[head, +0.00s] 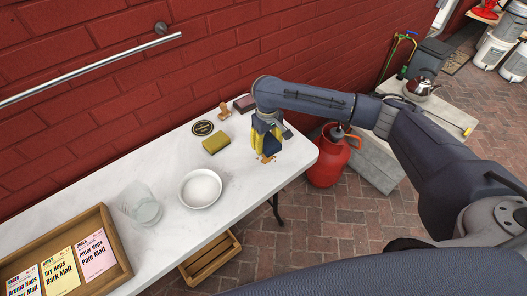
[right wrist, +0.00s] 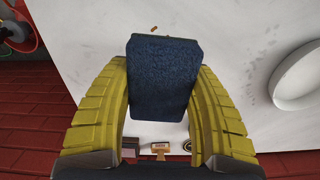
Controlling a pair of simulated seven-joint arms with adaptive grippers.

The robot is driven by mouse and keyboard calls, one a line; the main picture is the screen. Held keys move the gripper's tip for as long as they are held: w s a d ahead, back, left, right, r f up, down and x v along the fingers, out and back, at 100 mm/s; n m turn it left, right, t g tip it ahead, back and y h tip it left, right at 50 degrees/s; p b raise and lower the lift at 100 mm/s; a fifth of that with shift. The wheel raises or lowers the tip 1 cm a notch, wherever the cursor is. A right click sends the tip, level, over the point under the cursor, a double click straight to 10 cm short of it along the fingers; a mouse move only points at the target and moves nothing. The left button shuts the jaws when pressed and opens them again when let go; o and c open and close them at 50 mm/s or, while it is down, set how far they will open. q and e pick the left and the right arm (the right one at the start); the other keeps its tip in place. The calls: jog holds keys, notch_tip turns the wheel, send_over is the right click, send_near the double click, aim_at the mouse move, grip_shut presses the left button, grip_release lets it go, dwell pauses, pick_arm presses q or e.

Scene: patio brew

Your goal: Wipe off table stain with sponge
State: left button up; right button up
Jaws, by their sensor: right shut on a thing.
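My right gripper (head: 266,140) has yellow fingers and is shut on a dark blue block (right wrist: 163,78), held over the right end of the white table (head: 240,205). The block has a rough, sponge-like face; I cannot tell whether it touches the table. Just below the gripper, a small orange-brown mark or piece (head: 266,158) shows; a small brown bit also appears past the block in the right wrist view (right wrist: 154,29). Faint grey spots (right wrist: 257,62) mark the tabletop there. My left gripper is out of view.
A white bowl (head: 201,188), a clear glass (head: 142,208) and a wooden tray of labelled packets (head: 122,262) stand to the left. A round dark coaster (head: 202,128), a wooden stamp (head: 224,112) and a dark pad (head: 245,103) lie near the wall.

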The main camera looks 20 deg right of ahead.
jog(key=shift+d+f+n, duration=0.15)
jog(key=shift+n, duration=0.35)
jog(key=shift+f, duration=2.75)
jog(key=o, duration=1.3)
jog(key=shift+r, duration=0.45)
jog(key=shift+c, duration=0.4)
jog(key=c, duration=1)
